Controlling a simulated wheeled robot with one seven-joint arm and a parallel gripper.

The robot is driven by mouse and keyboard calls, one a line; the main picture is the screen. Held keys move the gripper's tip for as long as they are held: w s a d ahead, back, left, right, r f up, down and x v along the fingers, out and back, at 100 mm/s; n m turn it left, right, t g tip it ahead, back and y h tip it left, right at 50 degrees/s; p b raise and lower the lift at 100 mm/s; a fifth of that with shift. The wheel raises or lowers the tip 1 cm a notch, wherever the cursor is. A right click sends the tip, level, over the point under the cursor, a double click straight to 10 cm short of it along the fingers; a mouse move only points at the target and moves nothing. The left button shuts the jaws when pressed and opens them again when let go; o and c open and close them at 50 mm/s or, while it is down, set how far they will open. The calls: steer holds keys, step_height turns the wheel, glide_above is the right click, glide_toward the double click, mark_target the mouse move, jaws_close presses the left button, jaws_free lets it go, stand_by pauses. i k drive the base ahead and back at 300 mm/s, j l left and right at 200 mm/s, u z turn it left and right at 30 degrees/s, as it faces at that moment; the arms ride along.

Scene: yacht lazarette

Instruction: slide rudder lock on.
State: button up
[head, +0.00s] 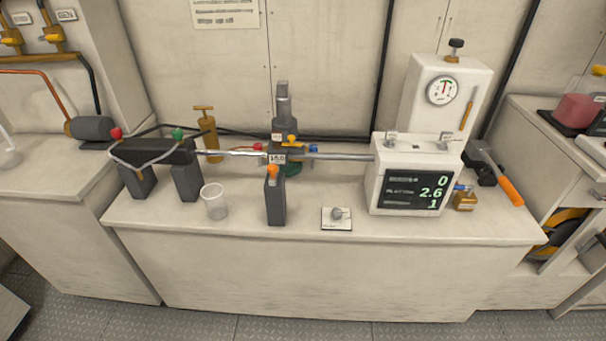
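No part carries a readable "rudder lock" label, so I cannot tell which one it is. A metal rod (340,156) runs across the bench from a black block on two dark posts (152,153) to a white box with a dark display (415,190). Midway stands a dark post with an orange top (275,200), just below a small tag reading about 15.0 (277,159). A small white plate with a grey knob (337,216) lies at the bench front. My gripper is not in view.
A clear cup (214,202) stands near the front of the white bench (300,228). A white gauge cabinet (445,105) stands behind the display box. An orange-handled tool (509,190) and a small brass padlock-like piece (464,202) lie at right. The floor in front is clear.

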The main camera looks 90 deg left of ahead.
mark_target(273, 169)
steer(key=l+u, duration=0.1)
steer(key=u, duration=0.35)
steer(key=i+l+u, duration=0.1)
steer(key=u, duration=0.35)
steer(key=l+u, duration=0.15)
steer(key=u, duration=1.45)
steer(key=k+l+z, duration=0.1)
steer(key=z, duration=0.15)
steer(key=k+l+z, duration=0.25)
steer(key=j, duration=0.1)
